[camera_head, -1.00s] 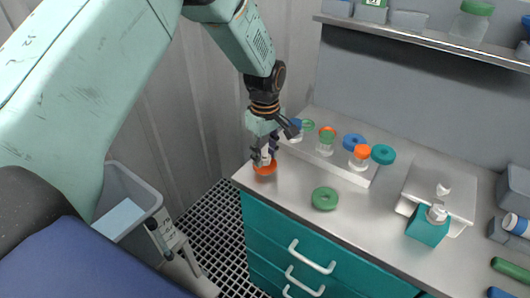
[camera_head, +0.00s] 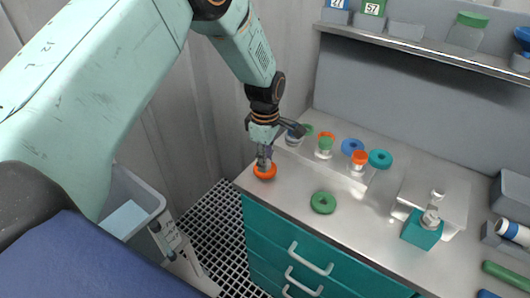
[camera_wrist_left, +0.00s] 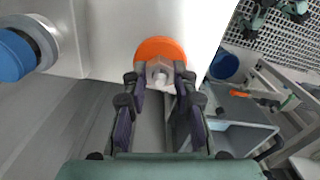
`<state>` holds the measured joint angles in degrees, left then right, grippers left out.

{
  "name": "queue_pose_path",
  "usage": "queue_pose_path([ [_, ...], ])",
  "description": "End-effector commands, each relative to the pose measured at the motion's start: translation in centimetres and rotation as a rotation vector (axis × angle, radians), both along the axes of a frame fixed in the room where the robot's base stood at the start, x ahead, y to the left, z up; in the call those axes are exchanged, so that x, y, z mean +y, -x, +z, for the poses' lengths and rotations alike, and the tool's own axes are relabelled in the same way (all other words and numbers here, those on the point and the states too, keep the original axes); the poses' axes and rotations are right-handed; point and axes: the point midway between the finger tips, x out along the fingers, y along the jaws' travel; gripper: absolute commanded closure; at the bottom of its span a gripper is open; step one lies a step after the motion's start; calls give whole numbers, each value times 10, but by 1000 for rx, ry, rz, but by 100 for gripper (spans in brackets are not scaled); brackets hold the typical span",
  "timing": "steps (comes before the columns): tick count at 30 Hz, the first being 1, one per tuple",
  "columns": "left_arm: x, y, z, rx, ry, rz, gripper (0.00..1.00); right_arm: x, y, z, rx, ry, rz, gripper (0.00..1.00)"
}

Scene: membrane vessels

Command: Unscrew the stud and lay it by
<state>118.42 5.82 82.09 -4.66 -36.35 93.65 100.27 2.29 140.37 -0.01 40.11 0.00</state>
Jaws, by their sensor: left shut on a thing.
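An orange disc (camera_head: 265,173) lies at the near left corner of the steel worktop. My left gripper (camera_head: 265,160) points down over it. In the left wrist view, the fingers (camera_wrist_left: 160,80) are shut on a pale hexagonal stud (camera_wrist_left: 158,71) in front of the orange disc (camera_wrist_left: 160,47). The stud appears to touch the disc; whether it is still threaded in cannot be told. In the head view the fingers mostly hide the stud. My right gripper is not in view.
A green ring (camera_head: 323,202) lies on the worktop (camera_head: 285,195), with bare metal around it. Behind stands a row of capped vessels, including a teal cap (camera_head: 380,159). A teal block (camera_head: 421,232) stands right. The worktop's left edge is close to the gripper.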

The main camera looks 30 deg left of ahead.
Motion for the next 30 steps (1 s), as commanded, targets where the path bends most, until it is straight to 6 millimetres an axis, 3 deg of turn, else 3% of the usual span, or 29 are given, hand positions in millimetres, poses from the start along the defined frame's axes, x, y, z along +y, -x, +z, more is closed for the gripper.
queue_pose_path([
  [9,0,0,3,0,-1,362,100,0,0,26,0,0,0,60],
  [30,0,0,3,0,-2,1162,100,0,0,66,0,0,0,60],
])
